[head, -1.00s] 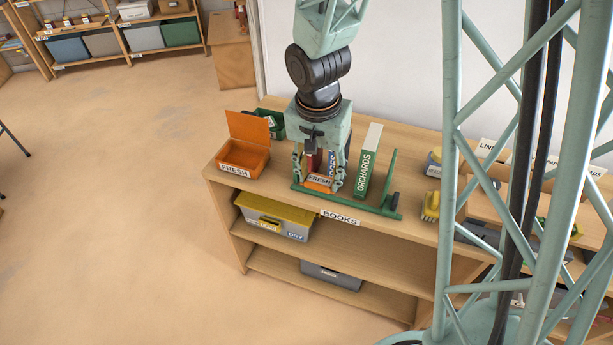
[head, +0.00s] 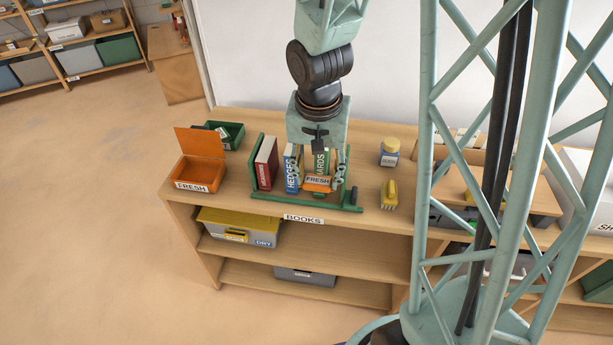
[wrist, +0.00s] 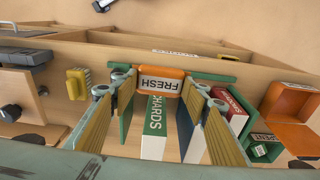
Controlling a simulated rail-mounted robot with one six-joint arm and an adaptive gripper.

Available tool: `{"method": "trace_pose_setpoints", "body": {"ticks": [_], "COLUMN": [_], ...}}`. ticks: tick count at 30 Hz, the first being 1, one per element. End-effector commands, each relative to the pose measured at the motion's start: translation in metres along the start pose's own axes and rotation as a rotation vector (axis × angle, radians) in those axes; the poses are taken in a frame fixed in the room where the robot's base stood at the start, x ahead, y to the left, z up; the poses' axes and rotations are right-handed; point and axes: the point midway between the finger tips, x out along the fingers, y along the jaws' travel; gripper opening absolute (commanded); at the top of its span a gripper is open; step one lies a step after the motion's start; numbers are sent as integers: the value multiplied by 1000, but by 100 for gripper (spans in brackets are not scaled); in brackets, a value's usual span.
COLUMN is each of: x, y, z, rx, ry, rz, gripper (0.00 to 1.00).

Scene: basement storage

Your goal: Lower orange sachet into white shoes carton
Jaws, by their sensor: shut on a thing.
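My gripper (head: 318,172) is shut on the orange sachet (head: 317,184), labelled FRESH, and holds it above the bookshelf unit, in front of the books in the head view. In the wrist view the sachet (wrist: 162,84) sits between the two fingertips. A white carton (head: 592,180) at the right edge of the head view carries a label starting "SH". It is cut off by the frame and partly behind my column, so its inside cannot be seen. It is well to the right of my gripper.
A green book rack (head: 262,192) with several books is behind and below the sachet. An open orange box (head: 200,176) labelled FRESH and a green bin (head: 231,135) stand left.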

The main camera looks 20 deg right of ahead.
Motion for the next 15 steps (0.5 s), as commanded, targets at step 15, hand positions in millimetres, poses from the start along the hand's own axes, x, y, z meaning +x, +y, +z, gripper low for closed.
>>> {"method": "trace_pose_setpoints", "body": {"ticks": [15], "x": [-8], "y": [48], "z": [-10], "rx": [3], "ry": [0], "rz": [0], "gripper": [32]}}
